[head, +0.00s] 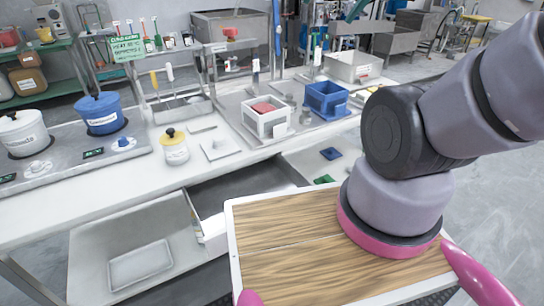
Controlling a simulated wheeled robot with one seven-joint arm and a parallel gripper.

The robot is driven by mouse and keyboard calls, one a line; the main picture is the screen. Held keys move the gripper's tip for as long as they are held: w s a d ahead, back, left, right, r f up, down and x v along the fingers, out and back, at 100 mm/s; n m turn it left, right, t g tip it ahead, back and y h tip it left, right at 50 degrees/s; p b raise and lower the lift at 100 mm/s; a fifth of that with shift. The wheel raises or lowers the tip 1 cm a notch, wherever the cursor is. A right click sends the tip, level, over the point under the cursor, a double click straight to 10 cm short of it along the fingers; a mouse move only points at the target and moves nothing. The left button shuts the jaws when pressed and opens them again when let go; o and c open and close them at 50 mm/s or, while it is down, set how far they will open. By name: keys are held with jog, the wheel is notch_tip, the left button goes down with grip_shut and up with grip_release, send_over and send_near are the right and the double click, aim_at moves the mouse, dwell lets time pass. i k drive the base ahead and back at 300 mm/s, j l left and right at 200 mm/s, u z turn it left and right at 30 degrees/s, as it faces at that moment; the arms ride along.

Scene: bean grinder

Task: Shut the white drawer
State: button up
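A drawer stands pulled out under the white worktop, left of the middle in the head view. Its grey inside (245,187) shows and looks empty in the visible part. A white piece at its near left corner (213,236), which looks like its front, shows just left of my own wood-topped base. The base hides the rest of the front. My arm rises from the base and leaves the picture at the upper right. My gripper is out of view, so its place relative to the drawer cannot be told.
The white worktop (60,209) carries a blue pot (101,114), a white pot (24,134), a yellow-lidded jar (174,150), a white box (265,120) and a blue box (326,98). A grey tray (140,265) lies below at left. Open floor shows at right.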

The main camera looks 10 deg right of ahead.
aim_at(206, 199)
jog(key=k+j+u, duration=0.1)
jog(key=k, duration=0.35)
jog(key=k+l+z, duration=0.1)
jog(key=k+l, duration=0.15)
jog(key=k, duration=0.25)
